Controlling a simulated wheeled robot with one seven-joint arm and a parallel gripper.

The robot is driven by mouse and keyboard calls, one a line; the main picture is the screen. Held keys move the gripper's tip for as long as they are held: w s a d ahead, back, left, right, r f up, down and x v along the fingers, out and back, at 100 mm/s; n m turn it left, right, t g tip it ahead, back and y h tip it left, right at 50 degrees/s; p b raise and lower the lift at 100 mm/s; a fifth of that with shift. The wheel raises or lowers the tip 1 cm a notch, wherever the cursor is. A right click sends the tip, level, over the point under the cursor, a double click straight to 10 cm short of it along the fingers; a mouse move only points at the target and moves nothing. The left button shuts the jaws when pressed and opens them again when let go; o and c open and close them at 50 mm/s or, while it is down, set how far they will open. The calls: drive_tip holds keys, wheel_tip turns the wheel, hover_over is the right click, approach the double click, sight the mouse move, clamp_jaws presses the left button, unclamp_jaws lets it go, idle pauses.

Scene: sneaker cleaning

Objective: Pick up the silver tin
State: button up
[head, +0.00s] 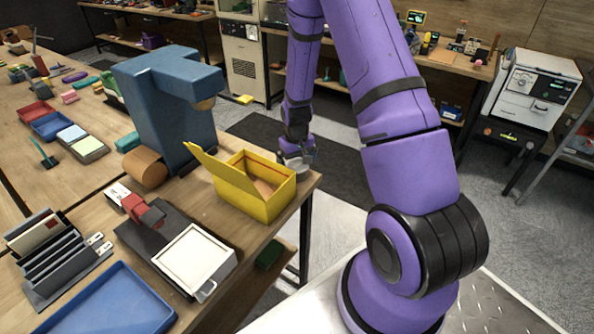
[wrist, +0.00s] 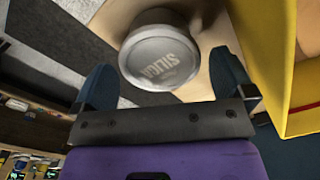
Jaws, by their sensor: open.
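The silver tin (wrist: 158,50) is round, with lettering on its lid, in the upper middle of the wrist view. In the head view a small part of the tin (head: 303,172) shows at the table's right corner, beside the yellow box. My gripper (wrist: 163,66) is open, with one dark finger on each side of the tin in the picture. I cannot tell whether either finger touches it. In the head view my gripper (head: 297,156) is right above the tin and hides most of it.
An open yellow box (head: 252,207) with a raised lid stands just left of the tin; its wall also shows close to the right finger in the wrist view (wrist: 262,40). A blue machine (head: 165,110) stands behind it. The table edge is close to the tin, with floor beyond.

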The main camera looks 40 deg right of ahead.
drive_tip(key=shift+f, duration=1.1)
drive_tip(key=c, duration=0.8)
drive_tip(key=shift+r, duration=0.15)
